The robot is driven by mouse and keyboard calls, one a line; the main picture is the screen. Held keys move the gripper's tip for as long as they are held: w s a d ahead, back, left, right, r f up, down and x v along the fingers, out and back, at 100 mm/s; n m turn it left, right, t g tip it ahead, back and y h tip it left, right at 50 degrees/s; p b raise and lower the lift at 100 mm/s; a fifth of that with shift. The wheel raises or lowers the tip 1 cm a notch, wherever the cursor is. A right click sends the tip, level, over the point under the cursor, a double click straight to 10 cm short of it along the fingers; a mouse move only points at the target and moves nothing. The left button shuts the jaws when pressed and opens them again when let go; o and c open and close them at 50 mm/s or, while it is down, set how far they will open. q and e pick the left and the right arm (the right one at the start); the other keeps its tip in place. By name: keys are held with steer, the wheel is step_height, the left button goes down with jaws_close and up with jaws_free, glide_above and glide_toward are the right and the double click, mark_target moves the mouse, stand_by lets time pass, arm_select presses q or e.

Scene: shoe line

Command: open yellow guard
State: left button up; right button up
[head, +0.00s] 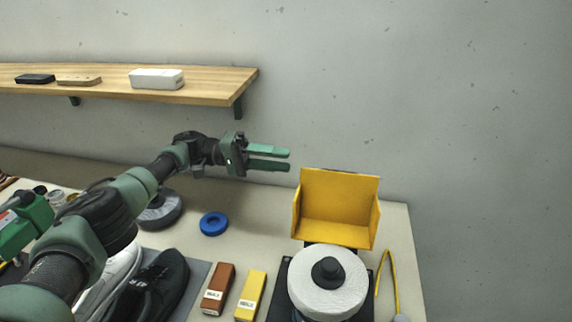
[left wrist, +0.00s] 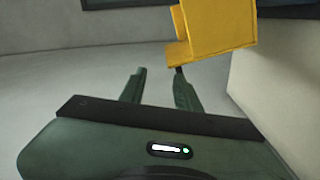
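The yellow guard (head: 338,190) is a boxy hood with a back panel, two side walls and an open front. It stands behind the white roll (head: 328,285) on the black machine base (head: 277,290) and looks swung up and back, clear of the roll. My left gripper (head: 288,160) is open and empty, in the air to the left of the guard's upper edge and apart from it. In the left wrist view the guard (left wrist: 220,28) lies beyond and right of the parted fingertips (left wrist: 158,72). My right gripper is not in view.
A wooden shelf (head: 215,82) with a white box (head: 157,79) hangs on the wall at upper left. On the table are a blue ring (head: 213,223), brown (head: 218,289) and yellow (head: 251,296) blocks and a black shoe (head: 160,288). A yellow hose (head: 394,285) stands right of the roll.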

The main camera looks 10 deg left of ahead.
arm_select(q)
steer(key=shift+a+b, duration=0.6)
steer(key=shift+a, duration=0.5)
